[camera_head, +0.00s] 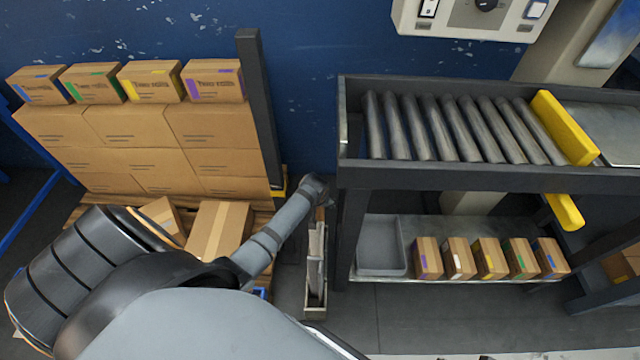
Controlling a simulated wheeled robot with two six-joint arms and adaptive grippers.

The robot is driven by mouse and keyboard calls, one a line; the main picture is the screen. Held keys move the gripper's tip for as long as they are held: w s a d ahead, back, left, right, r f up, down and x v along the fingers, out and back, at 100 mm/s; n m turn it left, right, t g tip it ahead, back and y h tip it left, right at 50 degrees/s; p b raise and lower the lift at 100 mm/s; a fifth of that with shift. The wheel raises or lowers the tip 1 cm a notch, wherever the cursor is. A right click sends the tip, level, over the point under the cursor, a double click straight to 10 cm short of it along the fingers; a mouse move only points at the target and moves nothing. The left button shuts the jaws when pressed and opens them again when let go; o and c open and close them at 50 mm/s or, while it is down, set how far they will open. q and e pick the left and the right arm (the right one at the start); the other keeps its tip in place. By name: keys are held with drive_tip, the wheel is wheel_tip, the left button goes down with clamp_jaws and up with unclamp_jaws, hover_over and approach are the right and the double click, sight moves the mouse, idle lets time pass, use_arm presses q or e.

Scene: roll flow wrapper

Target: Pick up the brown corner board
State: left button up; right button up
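My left arm reaches across the lower left, and its wrist end (316,190) is above a narrow upright holder (316,300) on the floor. The holder contains thin, pale upright pieces. A small brown strip (320,215) shows just below my wrist; it may be the top of the brown corner board, but too little is visible to be sure. The fingers of my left gripper are not clearly visible, so I cannot tell whether they touch it. My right gripper is out of view.
A roller conveyor (455,180) stands right of the holder, with a grey tray (381,262) and several small boxes on its lower shelf. Stacked cartons (145,150) and a dark post (262,110) stand left. Floor (420,310) before the conveyor is clear.

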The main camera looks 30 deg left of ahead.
use_arm(q)
clamp_jaws()
idle(0.5)
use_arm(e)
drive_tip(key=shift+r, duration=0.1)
